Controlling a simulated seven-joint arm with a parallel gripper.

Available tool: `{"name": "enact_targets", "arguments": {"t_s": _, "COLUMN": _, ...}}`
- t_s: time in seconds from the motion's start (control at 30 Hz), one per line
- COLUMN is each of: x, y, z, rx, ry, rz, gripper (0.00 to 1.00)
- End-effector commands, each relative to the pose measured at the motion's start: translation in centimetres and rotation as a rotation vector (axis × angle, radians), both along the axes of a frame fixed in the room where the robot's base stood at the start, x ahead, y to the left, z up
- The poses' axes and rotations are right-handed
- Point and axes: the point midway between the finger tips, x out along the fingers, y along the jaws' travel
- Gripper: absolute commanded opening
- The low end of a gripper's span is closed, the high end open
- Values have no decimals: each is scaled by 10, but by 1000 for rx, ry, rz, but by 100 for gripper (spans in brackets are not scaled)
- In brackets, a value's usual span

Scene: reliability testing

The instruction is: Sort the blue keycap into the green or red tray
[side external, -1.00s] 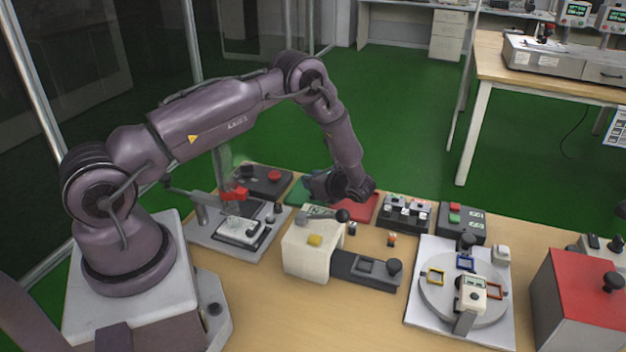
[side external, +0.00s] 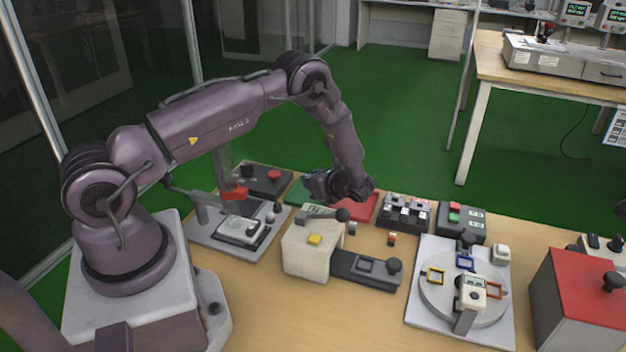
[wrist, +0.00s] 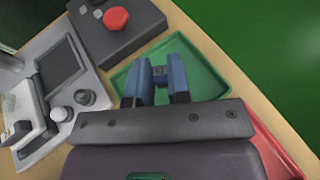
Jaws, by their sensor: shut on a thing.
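My gripper (wrist: 158,88) is over the green tray (wrist: 207,80) in the wrist view. Its two bluish fingers are shut on a small dark bluish piece, the blue keycap (wrist: 159,75), which is held between the tips. The keycap is mostly hidden by the fingers, and its height above the tray is hard to tell. The red tray (wrist: 275,150) lies to the right, partly covered by the gripper body. In the side view, the wrist hides the fingertips and keycap; the green tray (side external: 296,192) and red tray (side external: 363,208) show partly around it.
A dark box with a red button (side external: 274,175) stands left of the trays. A cream fixture with a yellow button (side external: 315,240) stands in front. Two small pieces (side external: 352,228) (side external: 391,239) sit on the table. Dark switch boxes (side external: 405,213) stand right of the red tray.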

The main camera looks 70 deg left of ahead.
Motion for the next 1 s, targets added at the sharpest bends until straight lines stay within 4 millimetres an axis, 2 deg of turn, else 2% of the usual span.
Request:
{"name": "enact_targets", "arguments": {"t_s": 0.97, "x": 0, "y": 0, "z": -14, "rx": 1, "ry": 0, "rz": -1, "gripper": 0}}
{"name": "enact_targets", "arguments": {"t_s": 1.0, "x": 0, "y": 0, "z": -13, "rx": 1, "ry": 0, "rz": -1, "gripper": 24}}
